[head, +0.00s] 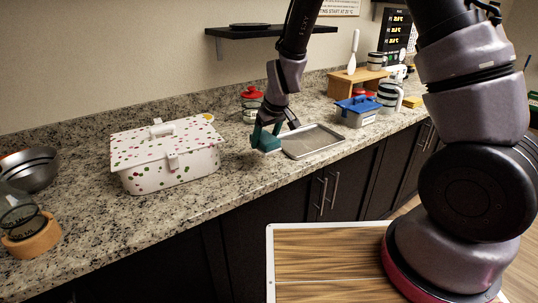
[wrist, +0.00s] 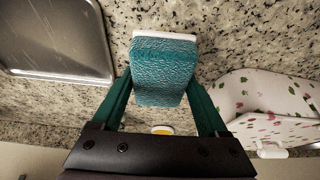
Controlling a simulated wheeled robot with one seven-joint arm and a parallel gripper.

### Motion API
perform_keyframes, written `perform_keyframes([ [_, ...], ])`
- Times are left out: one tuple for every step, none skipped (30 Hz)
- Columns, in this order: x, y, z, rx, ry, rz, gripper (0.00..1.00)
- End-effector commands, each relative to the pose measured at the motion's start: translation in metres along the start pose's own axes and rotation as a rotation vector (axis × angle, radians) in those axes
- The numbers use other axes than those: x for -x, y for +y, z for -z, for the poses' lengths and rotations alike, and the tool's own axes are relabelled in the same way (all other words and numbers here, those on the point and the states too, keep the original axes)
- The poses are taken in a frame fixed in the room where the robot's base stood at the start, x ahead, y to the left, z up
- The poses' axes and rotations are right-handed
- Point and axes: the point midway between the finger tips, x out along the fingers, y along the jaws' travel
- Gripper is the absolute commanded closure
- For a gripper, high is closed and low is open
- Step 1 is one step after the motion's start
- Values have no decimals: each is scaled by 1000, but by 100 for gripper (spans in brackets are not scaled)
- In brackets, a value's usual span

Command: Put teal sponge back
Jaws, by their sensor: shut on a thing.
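The teal sponge (wrist: 163,70) has a white layer along one edge. My gripper (head: 267,137) is shut on it, with a teal finger at each side in the wrist view. In the head view the sponge (head: 266,144) is at or just above the granite counter, between the white box and the metal tray. I cannot tell whether it touches the counter. The sponge's original place is not marked in these views.
A white floral lidded box (head: 165,165) stands left of my gripper, and a shallow metal tray (head: 313,142) lies just right of it. A red-lidded jar (head: 251,105) is behind. A blue-lidded container (head: 357,112) stands farther right. Bare counter (head: 222,192) lies in front.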

Motion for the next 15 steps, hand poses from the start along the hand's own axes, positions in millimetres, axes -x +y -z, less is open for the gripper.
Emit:
perform_keyframes([
  [-7,1,-4,-5,-3,0,68],
  [-10,0,-5,-3,-2,1,68],
  [-13,1,-6,-3,-2,0,68],
  [-15,1,-7,-3,-2,0,68],
  [-17,1,-8,-2,-2,0,68],
  [-22,0,-10,-2,-2,0,68],
  [-26,1,-12,-4,-3,0,68],
  [-31,1,-14,-4,-4,0,68],
  [-37,1,-16,-5,-4,0,68],
  [-41,1,-18,-4,-4,0,68],
  [-45,1,-19,-3,-4,1,68],
  [-48,1,-20,-3,-2,0,68],
  [-51,1,-21,-3,-2,0,68],
  [-52,0,-22,-3,-1,1,68],
  [-53,0,-22,-2,0,0,68],
])
